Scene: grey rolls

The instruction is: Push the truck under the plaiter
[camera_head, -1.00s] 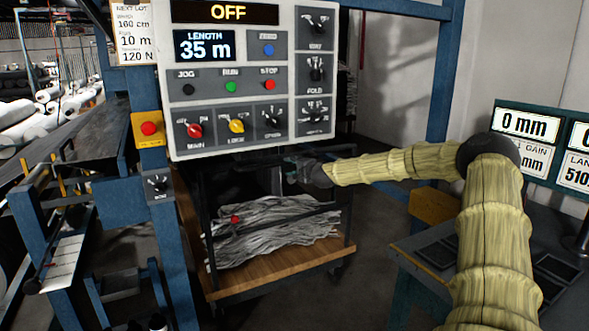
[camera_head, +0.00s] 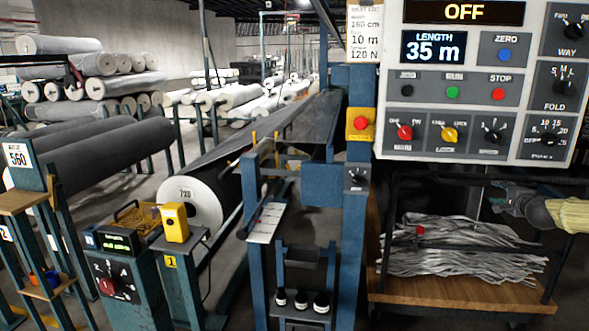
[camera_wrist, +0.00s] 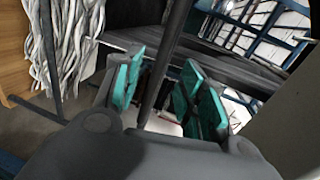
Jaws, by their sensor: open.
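The truck is a low cart with a wooden deck (camera_head: 455,293) and a dark rail frame, loaded with grey crumpled strips of cloth (camera_head: 450,250). It stands at lower right in the head view, below and behind the control panel. The plaiter shows as a blue frame (camera_head: 357,215) with a grey panel (camera_head: 480,125) reading OFF and LENGTH 35 m. My gripper (camera_head: 503,196) is at the truck's upper right, partly hidden by dimness. In the wrist view my gripper (camera_wrist: 165,92) is open, its teal pads either side of a dark bar (camera_wrist: 163,75); contact cannot be told.
A white and dark fabric roll (camera_head: 190,205) and a yellow box (camera_head: 174,222) stand left of the frame. A control post with a dial (camera_head: 112,283) is at lower left. Grey rolls (camera_head: 95,140) lie on racks behind. A red button on yellow (camera_head: 361,124) is on the post.

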